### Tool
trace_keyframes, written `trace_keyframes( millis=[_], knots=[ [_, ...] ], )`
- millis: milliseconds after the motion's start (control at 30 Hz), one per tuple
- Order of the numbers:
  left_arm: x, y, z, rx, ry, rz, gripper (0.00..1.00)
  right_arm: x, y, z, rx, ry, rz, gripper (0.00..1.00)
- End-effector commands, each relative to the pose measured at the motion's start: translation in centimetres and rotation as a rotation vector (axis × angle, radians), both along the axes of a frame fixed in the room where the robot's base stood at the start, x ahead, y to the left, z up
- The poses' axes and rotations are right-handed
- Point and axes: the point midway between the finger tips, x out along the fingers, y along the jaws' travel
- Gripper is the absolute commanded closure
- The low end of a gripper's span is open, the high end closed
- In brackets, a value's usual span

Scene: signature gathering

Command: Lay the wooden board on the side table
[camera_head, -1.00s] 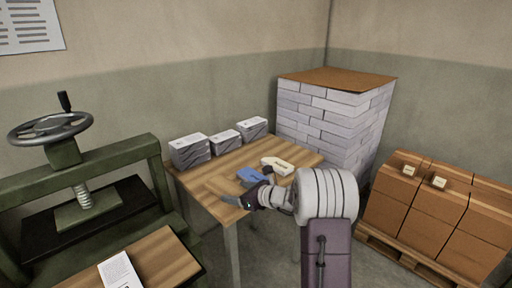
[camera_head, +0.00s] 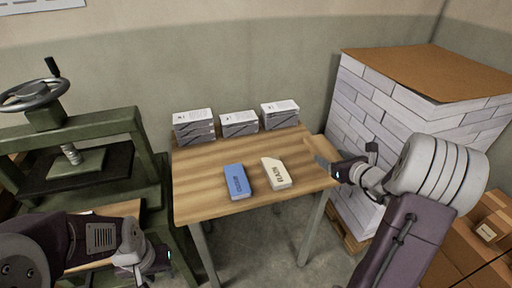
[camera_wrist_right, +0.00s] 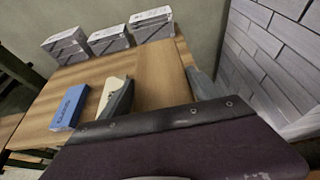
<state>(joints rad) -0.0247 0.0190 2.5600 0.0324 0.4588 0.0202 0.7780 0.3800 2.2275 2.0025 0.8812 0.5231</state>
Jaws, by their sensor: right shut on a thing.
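The side table (camera_head: 200,187) has a striped wooden top and metal legs. The wooden board (camera_head: 316,150) is a small plain plank at the table's right edge, partly hidden by my right gripper. My right gripper (camera_head: 336,170) is shut on it. In the right wrist view the board (camera_wrist_right: 160,72) lies between the dark fingers, over the right end of the table (camera_wrist_right: 62,77). I cannot tell whether it touches the top. My left gripper (camera_head: 150,262) is at the lower left, away from the table; its jaws are not clear.
A blue block (camera_head: 237,181) and a cream block (camera_head: 276,173) lie mid-table. Paper stacks (camera_head: 239,123) line the back edge. A tall paper stack (camera_head: 370,115) stands close on the right, a green press (camera_head: 70,150) on the left. The table's front left is bare.

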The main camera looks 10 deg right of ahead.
Motion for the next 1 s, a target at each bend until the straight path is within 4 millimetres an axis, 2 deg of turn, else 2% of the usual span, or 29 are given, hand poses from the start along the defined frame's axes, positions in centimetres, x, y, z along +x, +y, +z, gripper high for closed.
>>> trace_keyframes(
  millis=[300, 367, 600, 700, 800, 1000],
  knots=[
    [0.0, 0.0, 0.1, 0.0, 0.0, 0.0, 0.64, 0.3, -0.3, -0.1, 0.0, -0.001, -0.004, 0.76],
    [0.0, 0.0, 0.0, 0.0, 0.0, 0.0, 0.64, 1.3, -0.3, -0.8, 0.003, 0.0, -0.004, 0.76],
    [0.0, 0.0, 0.1, 0.0, 0.0, 0.0, 0.64, 7.9, -0.3, -4.7, 0.001, 0.0, -0.002, 0.76],
    [0.0, 0.0, 0.2, 0.0, 0.0, 0.0, 0.64, 10.0, -0.4, -5.9, 0.0, -0.001, -0.003, 0.76],
    [0.0, 0.0, 0.3, 0.0, 0.0, 0.0, 0.64, 11.3, -0.4, -6.6, 0.0, -0.001, -0.005, 0.76],
    [0.0, 0.0, 0.2, 0.0, 0.0, 0.0, 0.64, 11.6, -0.5, -7.5, 0.002, 0.0, -0.006, 0.76]
  ],
)
